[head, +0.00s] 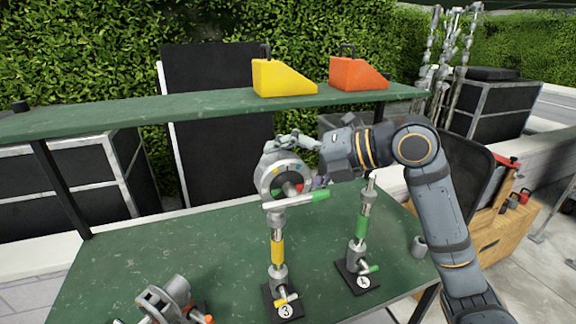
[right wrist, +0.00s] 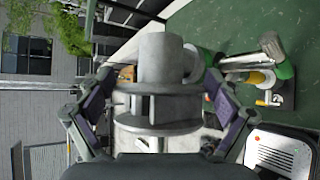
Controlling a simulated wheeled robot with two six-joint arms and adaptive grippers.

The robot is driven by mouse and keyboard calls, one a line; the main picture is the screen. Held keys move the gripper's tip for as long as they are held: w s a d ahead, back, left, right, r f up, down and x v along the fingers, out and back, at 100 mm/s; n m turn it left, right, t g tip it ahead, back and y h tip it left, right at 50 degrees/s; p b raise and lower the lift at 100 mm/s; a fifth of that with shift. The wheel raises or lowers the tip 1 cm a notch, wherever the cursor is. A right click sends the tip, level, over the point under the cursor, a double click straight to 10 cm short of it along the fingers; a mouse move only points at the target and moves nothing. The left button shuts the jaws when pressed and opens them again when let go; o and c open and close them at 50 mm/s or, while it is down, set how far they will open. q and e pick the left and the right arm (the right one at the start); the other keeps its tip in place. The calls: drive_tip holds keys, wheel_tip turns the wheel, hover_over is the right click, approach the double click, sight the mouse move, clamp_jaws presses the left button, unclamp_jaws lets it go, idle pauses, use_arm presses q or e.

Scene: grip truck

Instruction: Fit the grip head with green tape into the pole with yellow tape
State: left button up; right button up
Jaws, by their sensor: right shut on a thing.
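The grip head (head: 272,182) is a grey metal disc with coloured marks and a T-handle with green tape (head: 320,195). My right gripper (head: 303,162) is shut on it from the right and behind. In the right wrist view, the grey grip head (right wrist: 160,100) sits between the two fingers. The pole with yellow tape (head: 277,250) stands upright on black base 3 (head: 283,302). The grip head is upright and lines up just above the pole in the head view. I cannot tell whether its lower end is inside the pole. My left gripper is not in view.
A pole with green tape (head: 361,226) stands on base 4 at the right. Another grip head with orange parts (head: 172,298) lies at front left. A green shelf (head: 200,103) spans the back, carrying yellow and orange wedges (head: 358,74). The table's left middle (head: 170,240) is clear.

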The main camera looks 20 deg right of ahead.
drive_tip(key=shift+f+b, duration=0.8)
drive_tip(key=shift+f, duration=0.25)
drive_tip(key=shift+f, duration=0.1)
drive_tip(key=o, duration=1.5)
